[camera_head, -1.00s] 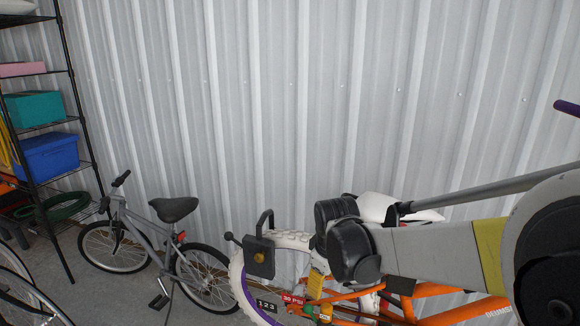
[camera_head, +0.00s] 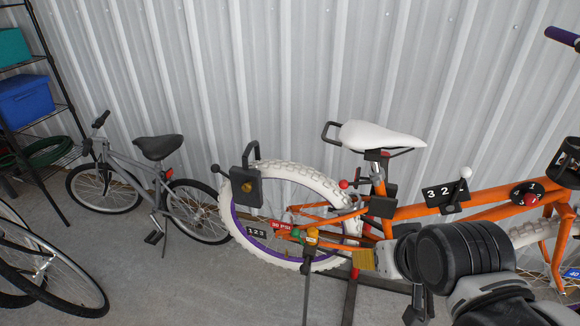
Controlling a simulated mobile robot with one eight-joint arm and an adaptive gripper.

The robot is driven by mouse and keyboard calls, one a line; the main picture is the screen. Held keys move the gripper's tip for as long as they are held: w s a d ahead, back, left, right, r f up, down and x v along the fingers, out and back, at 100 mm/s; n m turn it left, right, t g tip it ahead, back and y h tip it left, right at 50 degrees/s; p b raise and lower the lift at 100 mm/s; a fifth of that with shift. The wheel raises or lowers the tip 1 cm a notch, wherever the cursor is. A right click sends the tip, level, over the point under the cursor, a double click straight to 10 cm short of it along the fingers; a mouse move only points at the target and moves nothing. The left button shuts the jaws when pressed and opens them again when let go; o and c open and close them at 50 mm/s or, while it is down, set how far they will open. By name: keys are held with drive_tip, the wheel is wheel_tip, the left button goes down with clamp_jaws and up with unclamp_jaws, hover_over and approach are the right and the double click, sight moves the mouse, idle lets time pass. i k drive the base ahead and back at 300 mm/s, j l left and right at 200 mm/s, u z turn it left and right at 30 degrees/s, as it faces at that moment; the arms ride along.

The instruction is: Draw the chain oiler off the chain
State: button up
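An orange bike (camera_head: 455,203) with a white saddle stands in front of the wall. The chain itself is too small or hidden to make out. My arm's black and grey links cover the crank area just right of the yellow piece. I cannot make out my gripper's fingers, nor whether anything touches the yellow piece.
A black boxy fixture with a handle (camera_head: 246,182) stands at the rear wheel (camera_head: 295,180). A red "PSI" tag (camera_head: 282,225) and a number lock (camera_head: 257,231) are nearby. A grey bike (camera_head: 150,185) and shelf (camera_head: 40,100) stand left.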

sight(309, 250)
drive_tip(key=k+j, duration=0.25)
drive_tip(key=k, duration=0.15)
drive_tip(key=k+j, duration=0.2)
drive_tip(key=k, duration=0.15)
drive_tip(key=k+j+z, duration=0.1)
drive_tip(key=k+j, duration=0.15)
drive_tip(key=k, duration=0.15)
